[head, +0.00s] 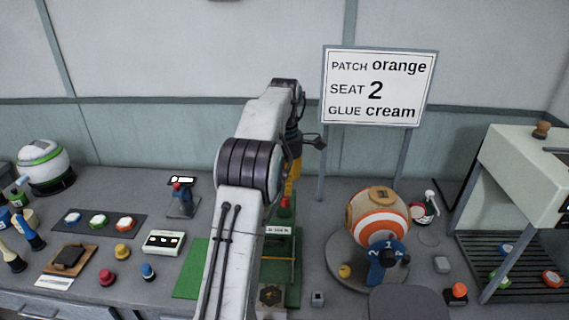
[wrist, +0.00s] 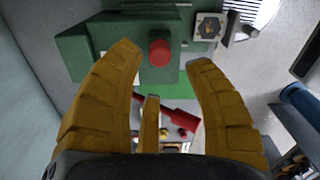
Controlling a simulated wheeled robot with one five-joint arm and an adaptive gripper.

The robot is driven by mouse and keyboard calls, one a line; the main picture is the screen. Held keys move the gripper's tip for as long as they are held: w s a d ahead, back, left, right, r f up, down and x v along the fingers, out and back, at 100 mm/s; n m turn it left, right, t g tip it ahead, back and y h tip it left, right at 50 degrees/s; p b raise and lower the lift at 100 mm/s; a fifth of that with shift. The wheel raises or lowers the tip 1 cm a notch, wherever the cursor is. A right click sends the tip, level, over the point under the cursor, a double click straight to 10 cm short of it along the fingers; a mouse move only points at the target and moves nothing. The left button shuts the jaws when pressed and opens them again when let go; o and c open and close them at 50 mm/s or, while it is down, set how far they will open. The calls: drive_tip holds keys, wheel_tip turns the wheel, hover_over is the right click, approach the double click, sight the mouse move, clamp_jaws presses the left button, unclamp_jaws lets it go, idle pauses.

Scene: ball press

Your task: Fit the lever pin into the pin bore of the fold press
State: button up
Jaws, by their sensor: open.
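The green fold press (head: 278,241) stands on the table behind and beside my arm, which hides part of it. It also shows in the wrist view as green blocks (wrist: 105,50). My gripper (head: 290,190) hangs over the press, pointing down. Its yellow fingers are apart in the wrist view (wrist: 163,60), with nothing clearly held. A round red knob (wrist: 160,52) shows between the fingertips, on the press. I cannot tell which part is the lever pin, and the pin bore is not discernible.
An orange-and-white striped ball (head: 376,222) sits on a round stand to the right. A sign (head: 378,85) reads patch orange, seat 2, glue cream. A rack (head: 515,255) stands far right. Several coloured pieces and a dark mat (head: 72,221) lie on the left.

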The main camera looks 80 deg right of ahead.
sight(285, 196)
drive_tip(key=shift+r, duration=2.95)
